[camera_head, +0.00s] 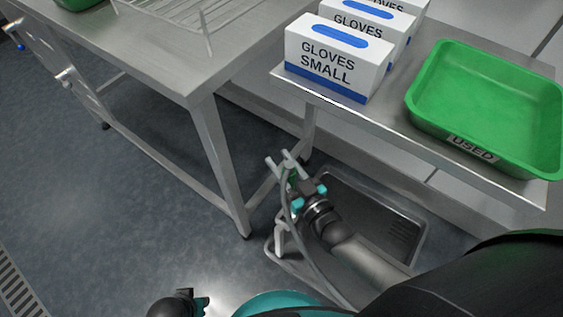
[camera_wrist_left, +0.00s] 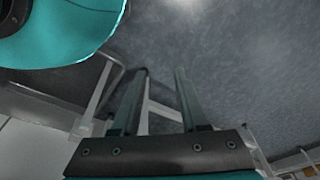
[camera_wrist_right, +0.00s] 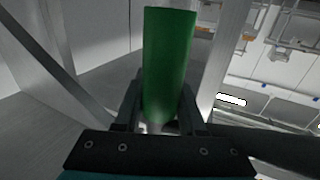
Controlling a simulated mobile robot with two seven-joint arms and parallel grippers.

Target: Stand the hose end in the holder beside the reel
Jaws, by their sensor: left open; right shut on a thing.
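The green hose end (camera_wrist_right: 168,60) stands out from between the fingers of my right gripper (camera_wrist_right: 160,100) in the right wrist view. That gripper is shut on it. In the head view my right gripper (camera_head: 306,189) is low beside the steel table's leg, and only a sliver of green (camera_head: 293,178) shows. Pale bars (camera_head: 280,236) near the floor may belong to the holder or reel; I cannot tell which. My left gripper (camera_wrist_left: 160,75) is open and empty; in the head view it shows at the bottom (camera_head: 185,303).
A steel table (camera_head: 130,50) with a wire rack (camera_head: 180,25) stands at left. On a steel shelf (camera_head: 405,130) are glove boxes (camera_head: 335,58) and a green tray marked USED (camera_head: 485,105). A dark basin (camera_head: 395,215) lies below. The floor at left is clear.

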